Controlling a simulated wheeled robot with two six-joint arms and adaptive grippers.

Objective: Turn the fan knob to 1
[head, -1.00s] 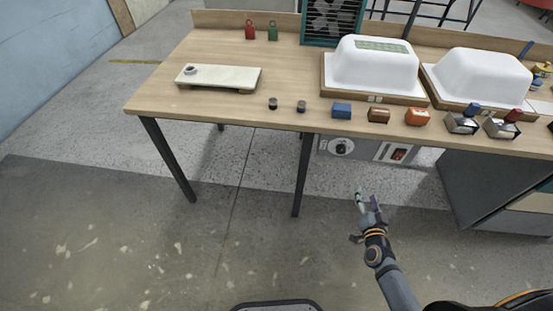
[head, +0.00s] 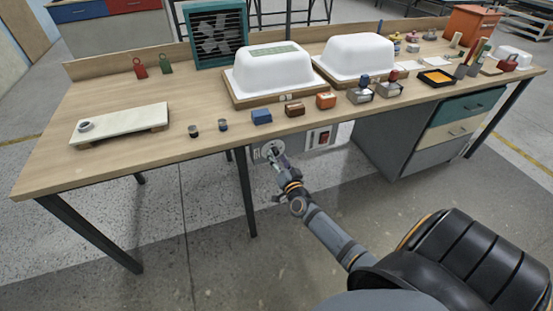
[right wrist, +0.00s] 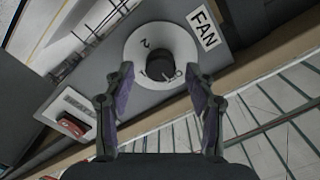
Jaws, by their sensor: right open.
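The fan knob (right wrist: 161,66) is black and sits at the middle of a round white dial plate beside a FAN label (right wrist: 203,28). A 2 is readable on the dial; the other marks are partly hidden, and I cannot tell the knob's setting surely. My right gripper (right wrist: 159,72) is open, its fingers on either side of the knob; I cannot tell whether they touch it. In the head view my right gripper (head: 276,157) is at the dial plate (head: 267,149) under the table's front edge. The fan (head: 216,36) stands at the table's back. My left gripper is out of view.
A red switch (head: 325,138) is on the same panel; it also shows in the right wrist view (right wrist: 72,124). The table (head: 100,100) overhangs the panel. Two white tub shells (head: 270,70) and several small blocks stand on it. A drawer cabinet (head: 410,135) stands right of the panel.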

